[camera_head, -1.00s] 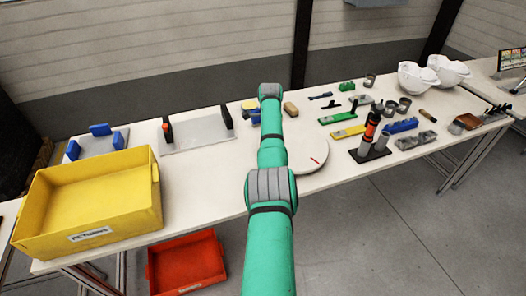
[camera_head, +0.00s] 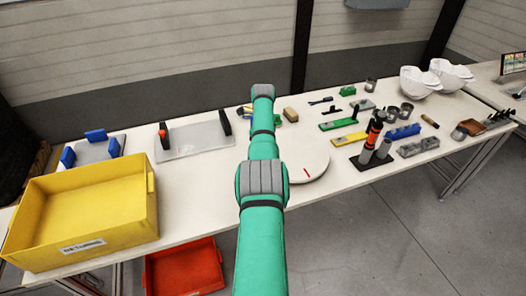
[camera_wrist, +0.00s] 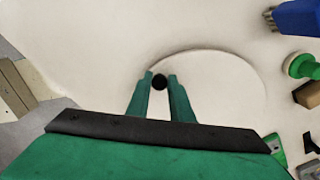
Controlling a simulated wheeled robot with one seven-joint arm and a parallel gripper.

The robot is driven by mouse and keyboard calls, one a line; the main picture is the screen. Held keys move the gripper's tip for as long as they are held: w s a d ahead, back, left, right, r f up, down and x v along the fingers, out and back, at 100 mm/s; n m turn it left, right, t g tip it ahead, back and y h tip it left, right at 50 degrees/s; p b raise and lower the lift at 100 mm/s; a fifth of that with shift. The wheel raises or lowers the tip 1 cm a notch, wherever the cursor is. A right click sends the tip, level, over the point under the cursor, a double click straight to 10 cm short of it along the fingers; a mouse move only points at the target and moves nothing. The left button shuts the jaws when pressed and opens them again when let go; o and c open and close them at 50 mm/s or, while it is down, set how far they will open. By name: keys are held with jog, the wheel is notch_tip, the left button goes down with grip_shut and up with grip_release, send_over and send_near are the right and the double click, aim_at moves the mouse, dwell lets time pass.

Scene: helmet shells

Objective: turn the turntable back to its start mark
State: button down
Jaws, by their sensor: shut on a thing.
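The turntable (camera_head: 313,162) is a round white disc on the table, partly hidden behind my arm in the head view. A short red line (camera_head: 306,171) lies on its near part. I cannot make out a separate start mark on the table. In the wrist view the turntable (camera_wrist: 225,82) is a pale disc with a small round black knob (camera_wrist: 159,84) near its edge. My gripper (camera_wrist: 160,79) is shut on this knob, with one green finger on each side. In the head view the gripper is hidden behind the arm.
Right of the turntable stand a dark rack with cylinders (camera_head: 372,150), a blue block (camera_head: 403,132) and a green level (camera_head: 338,124). A yellow bin (camera_head: 150,205) is at the left, and a red bin (camera_head: 185,270) is below the table. White helmet shells (camera_head: 418,82) stand far right.

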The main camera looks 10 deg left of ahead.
jog(key=shift+w+d+r, duration=0.15)
jog(key=shift+w+d, duration=0.05)
jog(key=shift+d, duration=0.4)
jog(key=c, duration=1.6)
grip_release()
jog(key=shift+a, duration=0.35)
jog(key=shift+s+d+r, duration=0.1)
jog(key=shift+r, duration=5.25)
